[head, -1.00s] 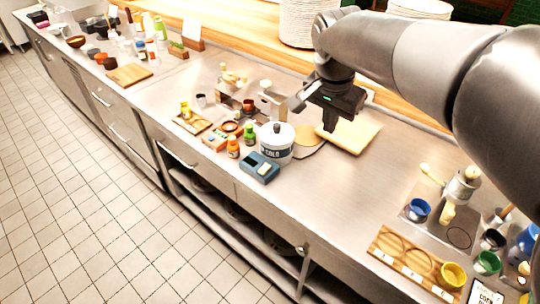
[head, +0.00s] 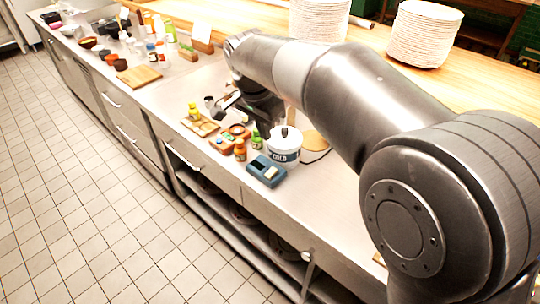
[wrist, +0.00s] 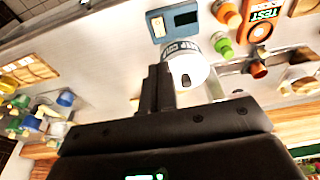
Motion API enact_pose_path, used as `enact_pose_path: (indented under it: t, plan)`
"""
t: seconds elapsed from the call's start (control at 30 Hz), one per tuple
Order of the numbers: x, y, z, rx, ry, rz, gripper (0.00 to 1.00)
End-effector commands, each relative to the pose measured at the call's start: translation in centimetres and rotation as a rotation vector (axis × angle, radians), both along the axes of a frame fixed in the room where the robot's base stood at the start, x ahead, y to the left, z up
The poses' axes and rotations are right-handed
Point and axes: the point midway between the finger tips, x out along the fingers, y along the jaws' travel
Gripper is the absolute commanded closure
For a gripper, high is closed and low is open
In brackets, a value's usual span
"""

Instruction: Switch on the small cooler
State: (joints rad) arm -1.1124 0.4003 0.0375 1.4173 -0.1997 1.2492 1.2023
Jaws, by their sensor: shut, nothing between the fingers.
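The small cooler (head: 284,148) is a white round pot with a dark band reading "COLD" and a black knob on its lid. A blue box (head: 266,171) with a dark panel and a pale part stands just in front of it. In the wrist view, the cooler (wrist: 188,72) and the blue box (wrist: 174,22) lie beyond my fingers. My gripper (wrist: 156,88) is shut and empty, its fingertips close to the cooler in that view; I cannot tell whether they touch. In the head view my arm's end partly hides the area behind the cooler. The switch's state cannot be made out.
Small orange (head: 240,150) and green (head: 256,140) bottles stand left of the cooler. An orange tester (wrist: 262,16) shows in the wrist view. Plate stacks (head: 424,35) stand on the wooden shelf behind. A dark cord runs right of the cooler.

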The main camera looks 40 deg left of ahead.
Motion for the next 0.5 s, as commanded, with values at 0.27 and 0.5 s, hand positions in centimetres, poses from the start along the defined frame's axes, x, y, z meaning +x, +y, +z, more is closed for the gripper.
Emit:
enact_pose_path:
  t: [0.27,0.5]
  plan:
    - [0.8,-0.1,-4.3,-0.005,0.002,0.000,1.00]
    - [1.8,-0.1,-9.4,-0.005,0.002,-0.001,1.00]
